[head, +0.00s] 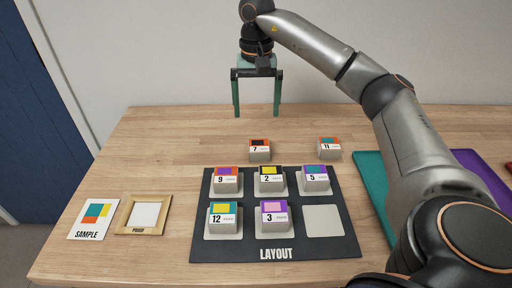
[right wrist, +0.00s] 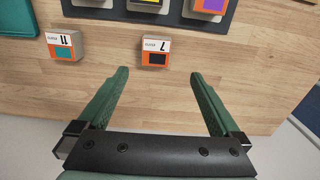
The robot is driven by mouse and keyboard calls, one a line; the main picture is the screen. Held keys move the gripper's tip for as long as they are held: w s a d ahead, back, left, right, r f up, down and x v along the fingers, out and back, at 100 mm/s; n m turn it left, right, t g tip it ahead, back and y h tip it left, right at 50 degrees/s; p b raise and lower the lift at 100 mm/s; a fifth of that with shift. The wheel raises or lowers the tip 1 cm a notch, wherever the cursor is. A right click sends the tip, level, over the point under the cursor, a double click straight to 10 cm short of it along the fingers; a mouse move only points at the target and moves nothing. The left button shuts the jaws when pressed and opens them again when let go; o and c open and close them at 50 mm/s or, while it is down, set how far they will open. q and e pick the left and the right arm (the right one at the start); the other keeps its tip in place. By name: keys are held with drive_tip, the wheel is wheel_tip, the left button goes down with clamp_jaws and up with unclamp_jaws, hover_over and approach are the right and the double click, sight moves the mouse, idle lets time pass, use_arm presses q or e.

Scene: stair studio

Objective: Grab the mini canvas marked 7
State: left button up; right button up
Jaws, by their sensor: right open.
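The mini canvas marked 7 (head: 259,150) is a small block with an orange and dark patch on its label. It stands on the bare wood behind the layout board. My right gripper (head: 256,112) is open and empty, above and behind it. In the right wrist view the canvas marked 7 (right wrist: 154,53) lies ahead of the two green fingers (right wrist: 155,80), roughly between their lines and apart from them. My left gripper is not in view.
The canvas marked 11 (head: 329,149) stands to the right on the wood. The dark layout board (head: 276,249) holds several numbered canvases and one empty pad (head: 324,221). A sample card (head: 94,219) and a proof frame (head: 143,214) lie left; a teal tray (head: 371,190) lies right.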

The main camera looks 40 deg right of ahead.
hover_over(259, 145)
drive_tip(key=f, duration=0.6)
drive_tip(key=shift+w+a+f+b, duration=0.1)
drive_tip(key=shift+a+f+b, duration=0.1)
drive_tip(key=shift+a+b, duration=0.2)
drive_tip(key=shift+d+f, duration=0.2)
drive_tip(key=shift+f, duration=1.15)
drive_tip(key=shift+d+f, duration=0.2)
drive_tip(key=shift+f, duration=1.15)
drive_tip(key=shift+c, duration=0.4)
drive_tip(key=c, duration=1.3)
drive_tip(key=shift+r, duration=0.15)
